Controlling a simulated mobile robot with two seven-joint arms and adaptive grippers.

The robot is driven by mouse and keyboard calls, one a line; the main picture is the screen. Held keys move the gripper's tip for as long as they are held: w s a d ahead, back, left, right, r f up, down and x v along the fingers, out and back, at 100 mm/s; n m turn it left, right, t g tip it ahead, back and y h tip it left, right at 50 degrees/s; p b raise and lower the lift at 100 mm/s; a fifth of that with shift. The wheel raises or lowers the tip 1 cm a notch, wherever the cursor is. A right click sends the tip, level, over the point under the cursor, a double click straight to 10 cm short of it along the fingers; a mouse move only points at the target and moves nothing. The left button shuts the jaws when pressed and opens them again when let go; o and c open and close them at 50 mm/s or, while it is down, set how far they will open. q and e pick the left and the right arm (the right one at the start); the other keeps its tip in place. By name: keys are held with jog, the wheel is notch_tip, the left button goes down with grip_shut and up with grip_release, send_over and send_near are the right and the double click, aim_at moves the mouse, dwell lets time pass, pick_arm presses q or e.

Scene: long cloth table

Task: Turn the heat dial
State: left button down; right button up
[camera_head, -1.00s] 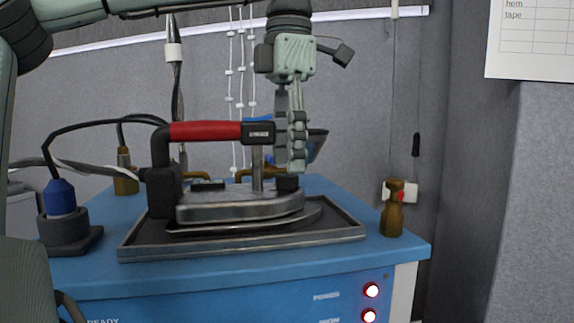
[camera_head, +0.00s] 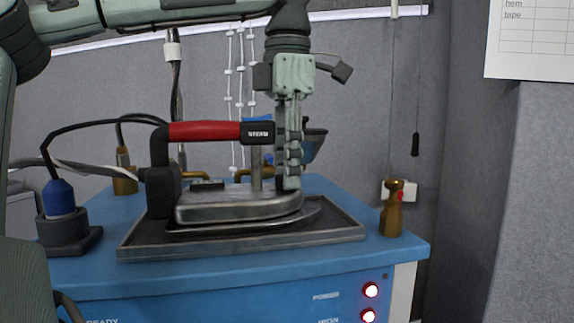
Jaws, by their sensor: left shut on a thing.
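The iron has a red handle (camera_head: 205,131), a black rear grip and a metal body (camera_head: 235,206). It rests flat in a dark tray (camera_head: 240,245) on the blue station. My left gripper (camera_head: 291,182) comes straight down at the iron's front end, just right of the handle's black tip. It is shut on the heat dial on top of the iron's nose. The fingers hide the dial, so its angle cannot be told. My right gripper is not in view.
A blue plug in a dark holder (camera_head: 64,228) stands at the left, with cables running to the iron. A brass bottle-shaped piece (camera_head: 392,210) stands at the right corner. A grey wall is behind.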

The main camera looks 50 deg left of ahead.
pick_arm(q)
jog(key=m, duration=0.3)
jog(key=c, duration=1.2)
grip_release()
jog(key=shift+o, duration=0.2)
jog(key=shift+r, duration=0.1)
notch_tip(320, 180, up, 12)
jog(key=shift+s, duration=0.1)
